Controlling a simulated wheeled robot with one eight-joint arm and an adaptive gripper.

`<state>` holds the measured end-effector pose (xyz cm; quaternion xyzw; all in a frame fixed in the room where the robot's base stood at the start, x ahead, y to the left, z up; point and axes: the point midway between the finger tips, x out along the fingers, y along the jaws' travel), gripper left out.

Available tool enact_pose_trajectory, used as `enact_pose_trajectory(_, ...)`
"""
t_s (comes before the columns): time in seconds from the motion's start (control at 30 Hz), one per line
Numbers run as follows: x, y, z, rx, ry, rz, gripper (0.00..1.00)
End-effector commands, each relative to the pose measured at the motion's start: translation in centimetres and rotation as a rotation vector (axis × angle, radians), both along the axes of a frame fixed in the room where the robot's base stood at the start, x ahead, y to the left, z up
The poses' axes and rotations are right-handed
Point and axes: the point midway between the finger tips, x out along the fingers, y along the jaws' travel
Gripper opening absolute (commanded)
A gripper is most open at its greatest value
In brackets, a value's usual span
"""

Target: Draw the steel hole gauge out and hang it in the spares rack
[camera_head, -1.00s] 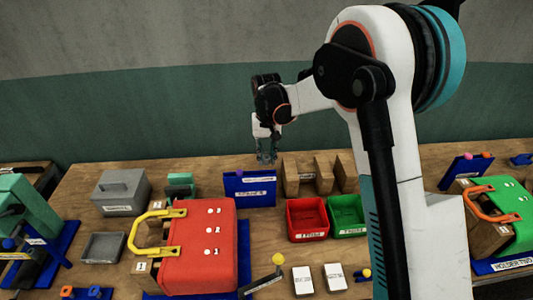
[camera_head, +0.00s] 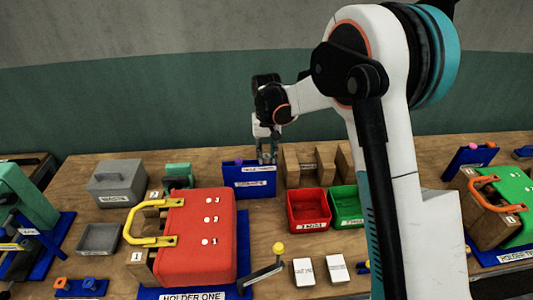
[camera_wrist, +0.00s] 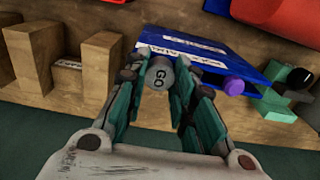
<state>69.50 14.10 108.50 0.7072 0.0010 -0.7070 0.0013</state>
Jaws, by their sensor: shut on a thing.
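The steel hole gauge (camera_wrist: 158,75) shows in the wrist view as a grey round end marked "GO" between my fingers. My gripper (camera_head: 267,158) is shut on it, over the right end of a blue rack (camera_head: 248,184) with white labels. In the wrist view my gripper (camera_wrist: 165,60) has a finger on each side of the gauge, just in front of the blue rack (camera_wrist: 218,62). A purple knob (camera_wrist: 233,86) sits on the rack beside my gripper. The gauge's lower part is hidden, so I cannot tell whether it is still in the rack. The rack's lettering is too blurred to read surely.
Wooden blocks (camera_head: 308,165) stand close to the right of the rack. Red (camera_head: 308,207) and green (camera_head: 348,206) bins sit in front of them. A red holder (camera_head: 197,238) with a yellow handle is at front left.

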Motion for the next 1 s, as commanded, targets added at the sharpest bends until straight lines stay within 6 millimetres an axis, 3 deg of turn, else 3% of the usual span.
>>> enact_pose_trajectory(0.2,0.0,0.0,0.0,0.000,0.000,0.000,0.00)
enact_pose_trajectory(0.23,0.0,0.0,0.0,0.000,0.000,0.000,0.26)
enact_pose_trajectory(0.33,0.0,0.0,0.0,0.000,0.000,0.000,0.47)
enact_pose_trajectory(0.73,0.0,0.0,0.4,0.000,0.000,0.000,0.47)
enact_pose_trajectory(0.87,0.0,0.0,1.9,0.000,0.000,0.000,0.47)
enact_pose_trajectory(1.0,0.0,0.0,4.7,0.000,0.000,0.000,0.47)
